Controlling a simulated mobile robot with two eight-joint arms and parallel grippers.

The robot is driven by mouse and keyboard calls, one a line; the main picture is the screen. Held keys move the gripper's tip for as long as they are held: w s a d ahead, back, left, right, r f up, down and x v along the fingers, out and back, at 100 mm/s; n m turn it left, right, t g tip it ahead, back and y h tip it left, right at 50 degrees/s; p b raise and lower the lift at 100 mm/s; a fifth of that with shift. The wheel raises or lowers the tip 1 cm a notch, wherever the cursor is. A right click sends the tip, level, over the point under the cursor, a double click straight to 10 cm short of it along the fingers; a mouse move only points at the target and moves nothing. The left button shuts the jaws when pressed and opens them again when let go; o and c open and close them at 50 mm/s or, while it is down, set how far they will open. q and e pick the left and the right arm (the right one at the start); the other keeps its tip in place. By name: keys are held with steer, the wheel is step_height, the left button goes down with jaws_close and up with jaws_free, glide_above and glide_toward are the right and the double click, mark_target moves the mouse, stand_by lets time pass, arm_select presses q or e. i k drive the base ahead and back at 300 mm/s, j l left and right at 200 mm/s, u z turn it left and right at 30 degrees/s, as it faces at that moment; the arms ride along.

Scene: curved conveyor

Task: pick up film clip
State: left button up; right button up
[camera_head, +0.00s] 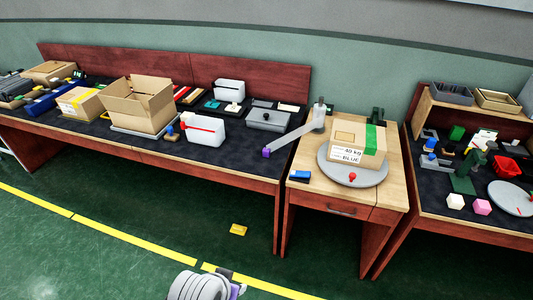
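I cannot tell for certain which object is the film clip. A round grey turntable (352,176) on the small wooden table carries a carton labelled 40 kg BLUE (349,155). A small red piece (352,176) stands at the turntable's front rim. A grey swing arm (297,136) with a purple block (266,152) at its end reaches left over the gap between the tables. A blue item (300,175) lies at the table's front left corner. No fingertips of either gripper show. A grey rounded part with purple at the bottom edge appears to be mine.
The right table holds a red tray (507,167) and small blocks.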

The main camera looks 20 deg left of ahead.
mark_target(265, 151)
steer(key=i+j+u, duration=0.1)
steer(key=j, duration=0.4)
steer(key=i+j+u, duration=0.1)
steer(key=i+j, duration=0.5)
steer(key=j, duration=0.3)
steer(key=i+j+u, duration=0.15)
steer(key=j, duration=0.25)
steer(key=i+j+u, duration=0.1)
steer(key=i+j, duration=0.3)
